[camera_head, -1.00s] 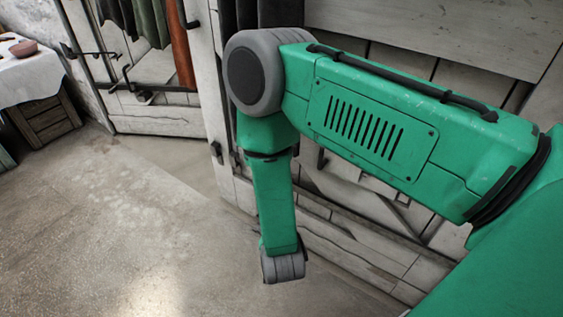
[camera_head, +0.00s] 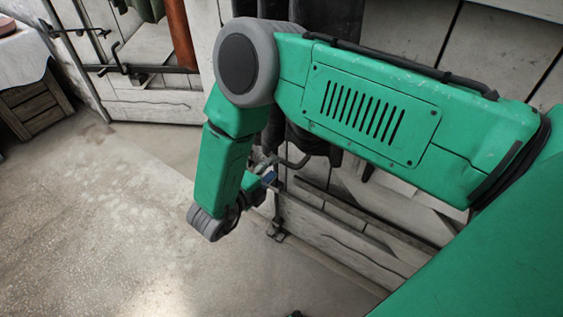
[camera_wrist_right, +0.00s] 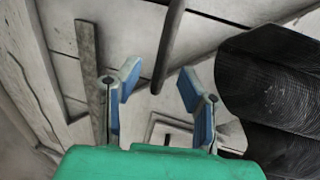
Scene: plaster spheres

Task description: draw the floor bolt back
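In the head view, a dark metal rod (camera_head: 277,205) stands low against the whitish plank door, above a small bracket (camera_head: 277,232) near the floor. It looks like the floor bolt. A bent dark handle (camera_head: 292,161) shows above it, partly behind my arm. A dark rod (camera_wrist_right: 169,42) runs between and beyond the fingertips; contact is not visible.
Dark hanging cloth (camera_wrist_right: 270,90) is close to the right finger in the wrist view. Another door with dark bars (camera_head: 150,69) stands at left, beside a cloth-covered table (camera_head: 20,58) and wooden crate (camera_head: 36,104). The concrete floor (camera_head: 90,220) is clear.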

